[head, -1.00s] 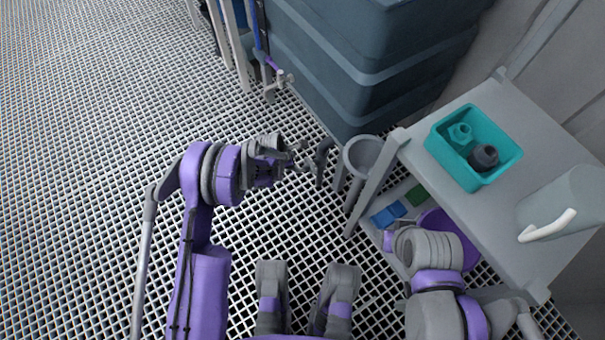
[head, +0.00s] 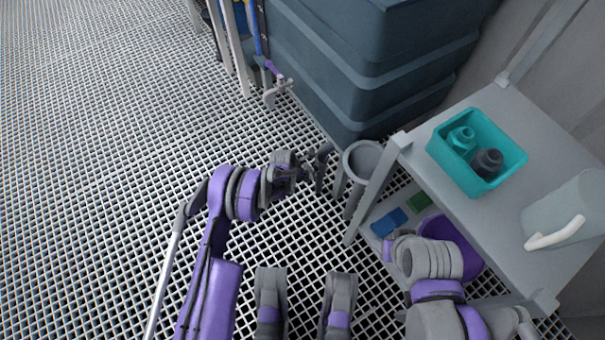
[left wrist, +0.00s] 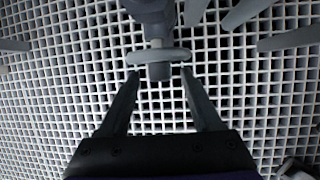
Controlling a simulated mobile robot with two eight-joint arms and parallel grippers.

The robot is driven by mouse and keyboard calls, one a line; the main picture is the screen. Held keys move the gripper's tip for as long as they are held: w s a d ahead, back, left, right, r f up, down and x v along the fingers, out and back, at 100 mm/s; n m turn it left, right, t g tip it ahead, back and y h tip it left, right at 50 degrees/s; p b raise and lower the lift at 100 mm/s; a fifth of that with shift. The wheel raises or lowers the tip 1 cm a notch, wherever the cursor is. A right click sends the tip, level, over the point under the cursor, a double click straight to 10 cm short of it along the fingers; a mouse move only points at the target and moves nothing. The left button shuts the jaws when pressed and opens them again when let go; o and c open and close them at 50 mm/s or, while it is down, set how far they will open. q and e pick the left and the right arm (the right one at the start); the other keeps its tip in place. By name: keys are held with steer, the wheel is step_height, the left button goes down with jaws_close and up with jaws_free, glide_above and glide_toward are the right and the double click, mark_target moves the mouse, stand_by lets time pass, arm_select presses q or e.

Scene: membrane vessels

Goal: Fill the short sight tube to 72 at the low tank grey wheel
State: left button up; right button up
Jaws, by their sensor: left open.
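A grey wheel (left wrist: 158,56) shows edge-on in the left wrist view, on a dark grey stem below a larger grey body. My left gripper (left wrist: 160,73) is open, its fingertips at the two ends of the wheel's near edge. I cannot tell whether they touch it. In the head view my left gripper (head: 304,168) is beside a dark upright fitting (head: 322,164) near the foot of the dark blue-grey tank (head: 385,75). No sight tube scale or level can be read. My right arm is at the lower right; its fingers cannot be made out.
A grey open-topped vessel (head: 362,160) stands right of the fitting. A grey bench (head: 545,130) carries a teal bin (head: 440,152) with two fittings and a grey jug (head: 570,205). A purple tub (head: 468,258) is below. The grating floor at left is clear.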

arm_select(q)
steer(key=shift+f, duration=0.15)
jaws_close()
stand_by(0.5)
steer(key=shift+s+d+f+m+t+y+p, duration=0.15)
steer(key=shift+m+t+y, duration=0.1)
steer(key=shift+t+y, duration=0.5)
steer(key=shift+s+d+m+t+y+p, duration=0.15)
steer(key=shift+t+y, duration=0.25)
steer(key=shift+t, duration=0.65)
steer(key=shift+s+d+f+m+t+y, duration=0.1)
steer(key=shift+m+t+y, duration=0.2)
steer(key=shift+t+y, duration=0.45)
steer(key=shift+a+t, duration=0.1)
steer(key=shift+t, duration=0.15)
